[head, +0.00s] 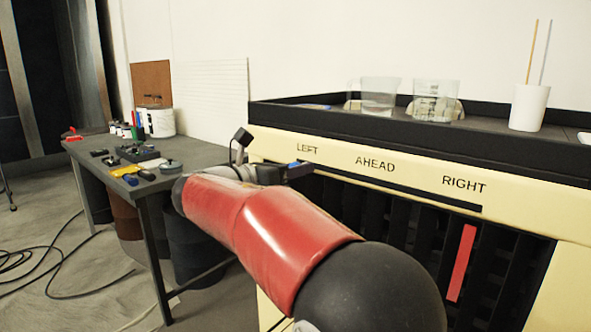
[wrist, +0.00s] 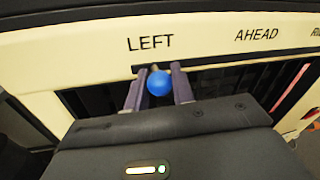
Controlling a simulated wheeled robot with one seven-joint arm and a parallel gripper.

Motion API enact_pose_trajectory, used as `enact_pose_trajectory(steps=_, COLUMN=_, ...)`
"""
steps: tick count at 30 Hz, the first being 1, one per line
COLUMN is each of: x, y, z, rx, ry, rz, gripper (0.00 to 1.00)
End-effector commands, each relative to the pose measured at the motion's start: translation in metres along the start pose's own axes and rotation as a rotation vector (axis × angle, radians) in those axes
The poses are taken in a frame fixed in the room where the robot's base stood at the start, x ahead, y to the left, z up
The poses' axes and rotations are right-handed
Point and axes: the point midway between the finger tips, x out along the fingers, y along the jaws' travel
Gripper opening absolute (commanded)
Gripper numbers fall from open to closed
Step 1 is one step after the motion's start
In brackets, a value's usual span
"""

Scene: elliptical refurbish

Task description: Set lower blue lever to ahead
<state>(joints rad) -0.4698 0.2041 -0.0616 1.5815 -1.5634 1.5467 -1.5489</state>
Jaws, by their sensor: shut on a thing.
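The blue lever shows as a round blue knob (wrist: 158,82) below the LEFT label (wrist: 150,43) in the wrist view. It stands at the left end of a dark horizontal slot (wrist: 225,66). My gripper (wrist: 158,90) has one finger on each side of the knob and is shut on it. In the head view my gripper (head: 297,171) is at the panel's left end, below LEFT, with only a little blue showing. The AHEAD label (head: 375,162) lies to the right, along the same slot. My red arm hides the lower left panel.
A red bar (head: 461,262) stands among dark slats below the RIGHT label (head: 464,184). Clear cups (head: 436,100) and a white cup with sticks (head: 529,107) stand on the black top tray (head: 440,146). A grey workbench (head: 95,150) with tools is at left.

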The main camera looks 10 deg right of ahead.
Motion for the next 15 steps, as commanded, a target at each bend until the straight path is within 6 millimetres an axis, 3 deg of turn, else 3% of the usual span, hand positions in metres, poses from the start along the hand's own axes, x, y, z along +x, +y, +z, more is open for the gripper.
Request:
enact_pose_trajectory(steps=7, x=0.002, y=-0.01, z=-0.002, rx=0.0, ry=0.0, rz=0.0, gripper=0.0)
enact_pose_trajectory(steps=15, x=0.016, y=-0.075, z=-0.014, rx=0.003, ry=0.002, rz=-0.003, gripper=0.0)
